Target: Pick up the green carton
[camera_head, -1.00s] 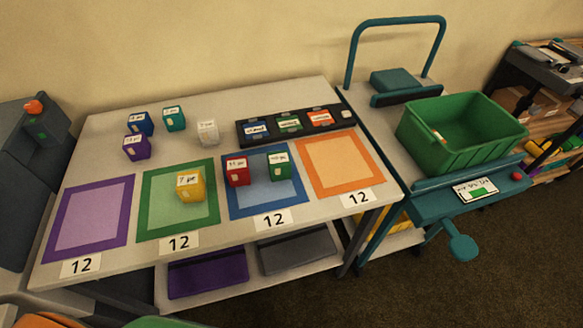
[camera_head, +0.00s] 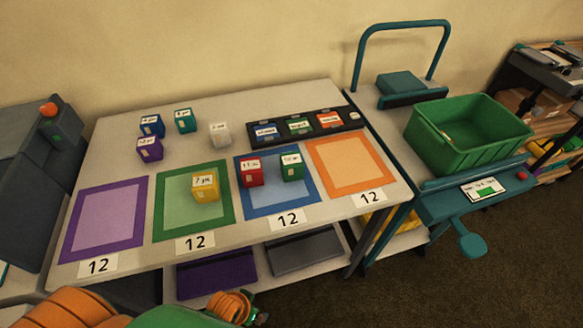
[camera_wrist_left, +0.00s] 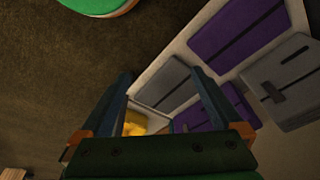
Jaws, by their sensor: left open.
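The green carton (camera_head: 291,168) stands upright on the blue-bordered mat (camera_head: 277,205), with a white label on top. A red carton (camera_head: 251,172) stands close to its left. My left arm enters at the bottom left of the head view, well below and in front of the carton; its fingers do not show there. In the left wrist view my left gripper (camera_wrist_left: 165,88) is open, with nothing held between its fingers. The green carton is not seen in that view. My right gripper is not in view.
A yellow carton (camera_head: 205,187) stands on the green-bordered mat. Purple (camera_head: 150,149), blue (camera_head: 152,126), teal (camera_head: 185,121) and white (camera_head: 220,134) cartons stand farther back. A black label tray (camera_head: 270,143) lies behind. A green crate (camera_head: 465,140) sits on the cart at right.

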